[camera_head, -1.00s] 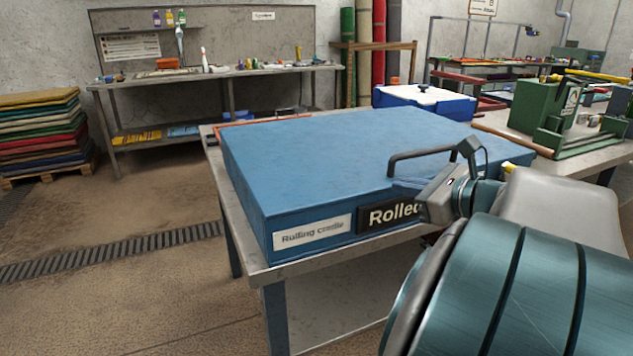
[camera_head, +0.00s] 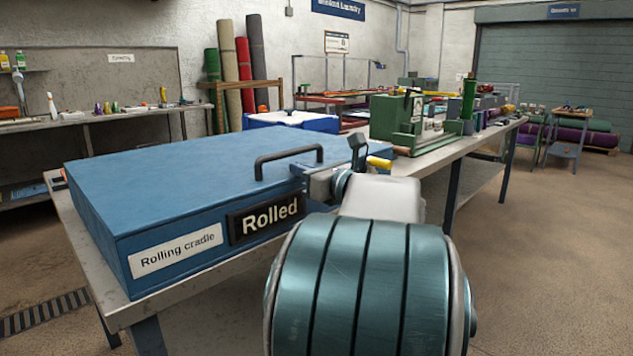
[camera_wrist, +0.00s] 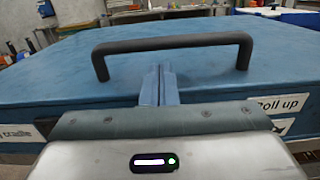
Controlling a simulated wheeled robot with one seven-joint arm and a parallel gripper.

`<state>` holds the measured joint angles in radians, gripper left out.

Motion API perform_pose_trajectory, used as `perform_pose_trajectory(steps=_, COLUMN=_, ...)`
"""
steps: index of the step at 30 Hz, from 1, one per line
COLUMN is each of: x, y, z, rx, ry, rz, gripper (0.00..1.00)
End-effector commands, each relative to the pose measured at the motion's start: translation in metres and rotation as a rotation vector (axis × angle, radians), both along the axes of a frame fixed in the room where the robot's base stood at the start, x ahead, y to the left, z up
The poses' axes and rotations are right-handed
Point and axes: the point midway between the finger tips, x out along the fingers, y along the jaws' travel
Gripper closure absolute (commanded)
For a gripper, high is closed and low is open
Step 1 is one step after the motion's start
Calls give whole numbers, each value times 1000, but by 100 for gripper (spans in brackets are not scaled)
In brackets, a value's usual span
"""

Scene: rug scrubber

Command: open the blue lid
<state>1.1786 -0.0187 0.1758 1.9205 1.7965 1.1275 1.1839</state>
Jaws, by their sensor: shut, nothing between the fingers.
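The blue lid (camera_head: 190,175) lies flat and closed on a box on the table, with front labels reading "Rolling cradle" and "Rolled". A dark bar handle (camera_head: 289,158) stands on the lid near its front edge. In the wrist view the handle (camera_wrist: 172,45) arches across the top of the lid (camera_wrist: 215,82). My gripper (camera_wrist: 158,72) is shut and empty, its fingertips just below the handle's bar on the near side. I cannot tell whether they touch it. In the head view my arm hides most of the gripper and the right front of the box.
The table (camera_head: 85,240) shows a bare strip along its front. A blue-and-white cooler (camera_head: 293,120) stands behind the box. A green machine (camera_head: 395,122) stands to the right on the long bench. The floor (camera_head: 540,240) at the right is clear.

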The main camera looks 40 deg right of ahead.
Motion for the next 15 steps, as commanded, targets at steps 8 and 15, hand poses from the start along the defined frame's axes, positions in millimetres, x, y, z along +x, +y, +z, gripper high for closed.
perform_pose_trajectory(steps=8, x=18, y=1, z=1, rx=1, ry=-1, rz=0, gripper=100)
perform_pose_trajectory(steps=15, x=18, y=2, z=1, rx=0, ry=0, rz=0, gripper=100)
